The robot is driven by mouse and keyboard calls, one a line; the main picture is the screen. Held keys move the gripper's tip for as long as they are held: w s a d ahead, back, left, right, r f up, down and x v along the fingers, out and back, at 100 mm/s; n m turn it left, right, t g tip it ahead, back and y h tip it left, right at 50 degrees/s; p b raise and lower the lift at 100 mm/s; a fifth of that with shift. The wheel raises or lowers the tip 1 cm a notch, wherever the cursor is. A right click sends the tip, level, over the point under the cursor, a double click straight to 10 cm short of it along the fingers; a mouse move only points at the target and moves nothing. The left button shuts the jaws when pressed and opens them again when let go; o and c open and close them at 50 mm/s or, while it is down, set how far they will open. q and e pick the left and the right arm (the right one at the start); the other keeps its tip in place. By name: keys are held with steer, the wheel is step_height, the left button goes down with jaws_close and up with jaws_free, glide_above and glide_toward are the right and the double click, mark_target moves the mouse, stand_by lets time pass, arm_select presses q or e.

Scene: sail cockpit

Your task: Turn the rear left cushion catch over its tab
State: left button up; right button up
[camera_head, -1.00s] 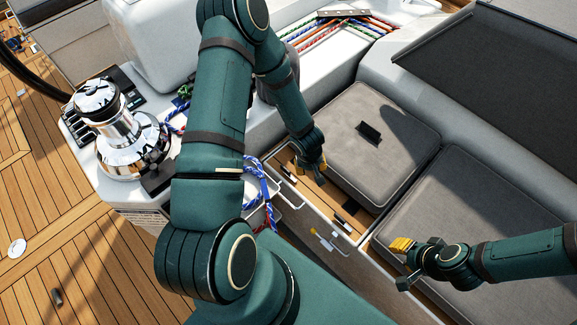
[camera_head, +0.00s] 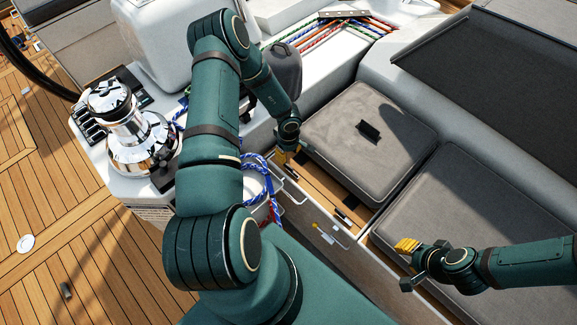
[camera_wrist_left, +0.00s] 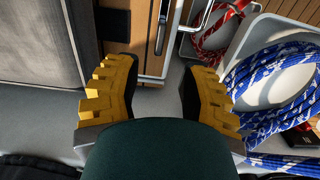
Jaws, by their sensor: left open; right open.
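My left gripper (camera_head: 285,155) is open above the rear end of the locker edge, beside the rear grey cushion (camera_head: 350,165). In the left wrist view its two yellow fingers (camera_wrist_left: 160,88) stand apart with nothing between them. Just beyond the gap lies a pale strip with a dark elongated fitting (camera_wrist_left: 162,32); I cannot tell surely whether it is the catch or how it is turned. The cushion's edge (camera_wrist_left: 45,45) is at the left of that view. My right gripper (camera_head: 407,263) is open above the near grey cushion (camera_head: 460,200), touching nothing visible.
Blue and white rope coils (camera_wrist_left: 270,85) lie in a pale bin right of the left gripper. Small dark and pale fittings (camera_head: 325,235) sit along the locker front. A chrome winch (camera_head: 125,130) stands on the white coaming. The wooden floor (camera_head: 90,240) is mostly clear.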

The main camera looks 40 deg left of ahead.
mark_target(288, 165)
arm_select(q)
step_height(288, 165, down, 9)
steer(key=shift+r+b, duration=0.1)
steer(key=shift+b, duration=0.65)
steer(key=shift+o, duration=0.2)
jaws_close()
